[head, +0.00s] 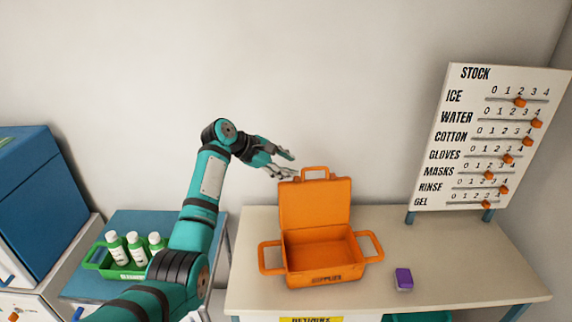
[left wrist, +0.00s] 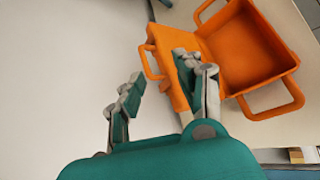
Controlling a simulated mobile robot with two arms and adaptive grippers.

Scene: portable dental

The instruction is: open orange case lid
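The orange case (head: 325,275) stands on the beige table with its lid (head: 315,203) raised upright at the back. Its inside looks empty in the head view. A handle sits on the lid's top edge and one on each side of the body. My left gripper (head: 287,165) is just above and left of the lid's top corner. In the left wrist view its fingers (left wrist: 160,75) are spread apart with nothing between them. One finger overlaps the lid (left wrist: 165,65) in that view; I cannot tell whether they touch. The case body (left wrist: 245,50) also shows there. My right gripper is not in view.
A purple box (head: 403,279) lies right of the case on the table (head: 470,260). A stock board (head: 490,140) stands at the table's back right. A green tray (head: 103,262) with white bottles sits on a blue surface at left. The wall is behind.

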